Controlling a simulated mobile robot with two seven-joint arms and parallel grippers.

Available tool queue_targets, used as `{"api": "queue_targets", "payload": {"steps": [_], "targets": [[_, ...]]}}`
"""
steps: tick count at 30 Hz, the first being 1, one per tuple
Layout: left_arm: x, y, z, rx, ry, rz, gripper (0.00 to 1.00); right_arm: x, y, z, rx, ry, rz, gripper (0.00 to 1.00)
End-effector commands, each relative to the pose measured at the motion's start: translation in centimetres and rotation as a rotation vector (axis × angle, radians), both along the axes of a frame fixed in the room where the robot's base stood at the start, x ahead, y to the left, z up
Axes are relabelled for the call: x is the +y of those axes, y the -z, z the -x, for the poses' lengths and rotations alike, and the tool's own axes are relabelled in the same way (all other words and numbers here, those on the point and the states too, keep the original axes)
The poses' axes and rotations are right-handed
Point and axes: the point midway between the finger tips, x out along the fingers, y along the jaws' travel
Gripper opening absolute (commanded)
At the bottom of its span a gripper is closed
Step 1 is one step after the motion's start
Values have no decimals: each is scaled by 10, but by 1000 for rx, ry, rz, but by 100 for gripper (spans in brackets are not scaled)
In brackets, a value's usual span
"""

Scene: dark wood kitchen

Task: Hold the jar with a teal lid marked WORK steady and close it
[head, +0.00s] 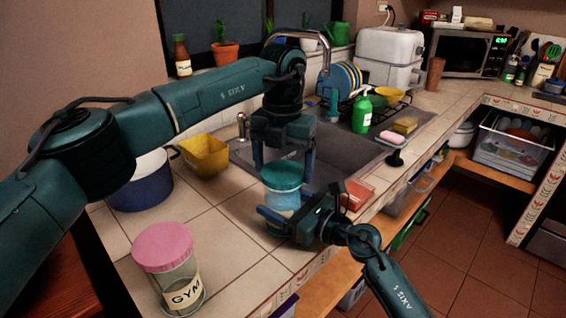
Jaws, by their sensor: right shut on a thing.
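The jar with the teal lid (284,174) stands upright on the tiled counter near its front edge. The lid sits on top of the clear jar body (279,198); whether it is tight cannot be told. No WORK marking is readable; the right gripper hides the lower body. My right gripper (283,217) is shut on the jar body, low down, from the front right. My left gripper (283,165) points down from above, its fingers apart on either side of the lid, seemingly open.
A pink-lidded jar marked GYM (172,268) stands front left. A blue pot (142,184) and a yellow container (205,156) are behind it. The sink (320,144) lies just behind the teal-lidded jar. A reddish box (356,193) is close on the right. Counter tiles between the jars are clear.

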Motion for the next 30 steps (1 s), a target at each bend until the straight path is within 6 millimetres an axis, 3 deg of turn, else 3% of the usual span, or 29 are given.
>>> {"api": "queue_targets", "payload": {"steps": [11, 17, 18, 25, 30], "targets": [[0, 0, 0, 0, 0, 0, 52, 1, 1, 0, 0, -2, 2, 7], [0, -1, 0, -1, 8, 0, 51, 1, 1, 0, 0, -2, 2, 7], [0, -1, 0, -1, 8, 0, 80, 1, 1, 0, 0, -2, 2, 7], [0, 0, 0, 0, 8, 0, 99, 0, 1, 0, 0, -1, 2, 7], [0, 0, 0, 0, 8, 0, 100, 0, 1, 0, 0, -1, 2, 7]]}}
